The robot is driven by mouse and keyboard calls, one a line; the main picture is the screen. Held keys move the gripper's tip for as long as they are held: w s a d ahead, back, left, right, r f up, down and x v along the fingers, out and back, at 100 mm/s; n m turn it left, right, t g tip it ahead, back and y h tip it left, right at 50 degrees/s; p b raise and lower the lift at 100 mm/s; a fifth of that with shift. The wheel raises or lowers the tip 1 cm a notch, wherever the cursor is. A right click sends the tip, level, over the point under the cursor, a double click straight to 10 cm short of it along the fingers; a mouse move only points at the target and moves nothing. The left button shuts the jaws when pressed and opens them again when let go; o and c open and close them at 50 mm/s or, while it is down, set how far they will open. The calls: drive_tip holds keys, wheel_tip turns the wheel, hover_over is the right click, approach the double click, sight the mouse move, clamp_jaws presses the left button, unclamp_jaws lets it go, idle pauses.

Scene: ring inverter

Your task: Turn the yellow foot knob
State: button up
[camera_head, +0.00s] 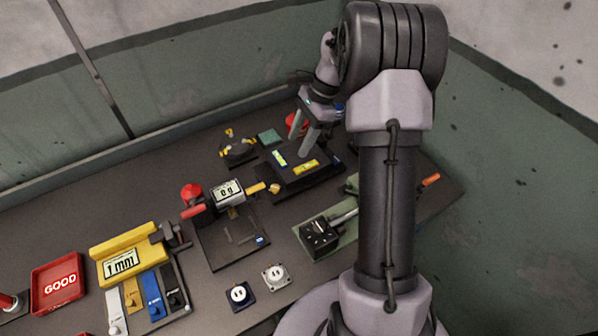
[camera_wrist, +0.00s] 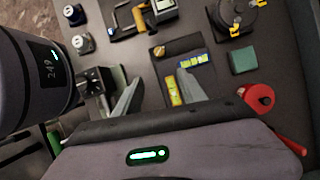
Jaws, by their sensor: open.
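A yellow-brass foot knob (camera_head: 274,188) sticks out at the front-left corner of a dark levelling plate (camera_head: 318,177). In the wrist view the knob (camera_wrist: 160,48) lies at the plate's upper left.
A red knob (camera_wrist: 260,97) and a green block (camera_wrist: 243,60) stand beside the plate. A black round device with yellow knobs (camera_head: 238,150) is behind left. A scale-like display (camera_head: 228,191) stands left of the knob. A green-based device (camera_head: 320,236) is in front.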

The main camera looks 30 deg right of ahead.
drive_tip(key=b, duration=0.2)
approach(274, 188)
drive_tip(key=b+x, duration=0.3)
drive_tip(key=x, duration=0.5)
drive_tip(key=shift+w+a+f, duration=0.1)
drive_tip(key=shift+f, duration=0.2)
clamp_jaws()
drive_tip(key=shift+r+n+p, duration=0.35)
drive_tip(key=shift+n+p, duration=0.35)
drive_tip(key=shift+p, duration=0.2)
drive_tip(key=shift+n+g+p, duration=0.5)
drive_tip(key=shift+n+p, duration=0.2)
drive_tip(key=shift+p, duration=0.05)
drive_tip(key=shift+f+n, duration=0.1)
drive_tip(key=shift+n, duration=0.4)
drive_tip(key=shift+f+g, duration=0.2)
drive_tip(key=shift+g, duration=0.1)
